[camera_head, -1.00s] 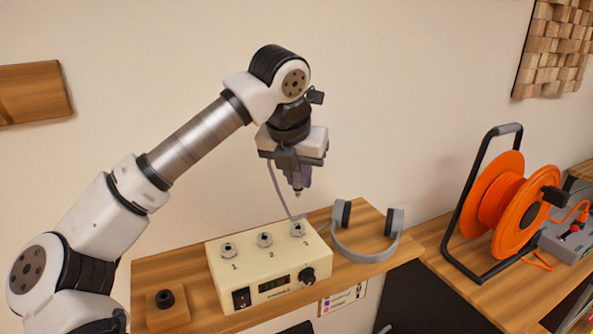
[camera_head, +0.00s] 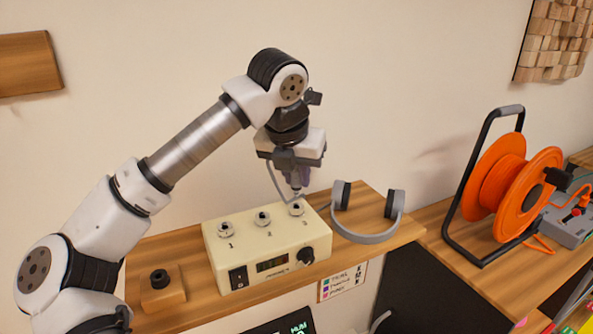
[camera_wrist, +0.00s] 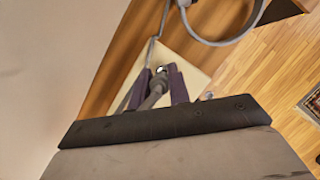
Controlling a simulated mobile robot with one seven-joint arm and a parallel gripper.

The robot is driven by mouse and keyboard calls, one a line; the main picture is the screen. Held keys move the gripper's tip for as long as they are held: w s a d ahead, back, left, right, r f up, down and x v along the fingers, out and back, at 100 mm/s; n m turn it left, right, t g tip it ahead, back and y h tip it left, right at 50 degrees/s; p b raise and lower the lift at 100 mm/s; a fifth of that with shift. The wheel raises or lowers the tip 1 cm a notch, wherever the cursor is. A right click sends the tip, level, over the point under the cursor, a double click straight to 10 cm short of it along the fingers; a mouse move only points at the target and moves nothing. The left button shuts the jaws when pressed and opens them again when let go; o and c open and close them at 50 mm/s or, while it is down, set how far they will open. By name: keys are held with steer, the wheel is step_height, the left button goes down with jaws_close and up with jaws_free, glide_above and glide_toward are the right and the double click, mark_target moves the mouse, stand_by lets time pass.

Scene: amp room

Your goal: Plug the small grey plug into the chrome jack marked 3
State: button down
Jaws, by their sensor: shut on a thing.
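My gripper (camera_head: 297,181) is shut on the small grey plug (camera_wrist: 154,90), which points down between the purple fingers. The plug is just over the chrome jack marked 3 (camera_head: 296,209), the right one on the cream amp box (camera_head: 238,257). Its tip appears to meet the jack, but I cannot tell whether it has entered. In the wrist view the jack (camera_wrist: 162,70) is partly hidden by the plug. The chrome jacks marked 1 (camera_head: 225,230) and 2 (camera_head: 262,218) look empty. A thin grey cable (camera_head: 273,180) runs beside my gripper.
Grey headphones (camera_head: 366,237) lie on the wooden shelf (camera_head: 190,309) right of the box. A wooden block with a black socket (camera_head: 161,282) stands at its left. An orange cable reel (camera_head: 520,190) is farther right. The wall is behind.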

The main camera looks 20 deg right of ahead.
steer(key=shift+f+b, duration=1.15)
steer(key=shift+f, duration=0.65)
steer(key=c, duration=1.2)
jaws_free()
steer(key=shift+c, duration=0.2)
steer(key=b+v, duration=0.1)
steer(key=v, duration=1.3)
steer(key=shift+b, duration=0.3)
steer(key=shift+f, duration=0.15)
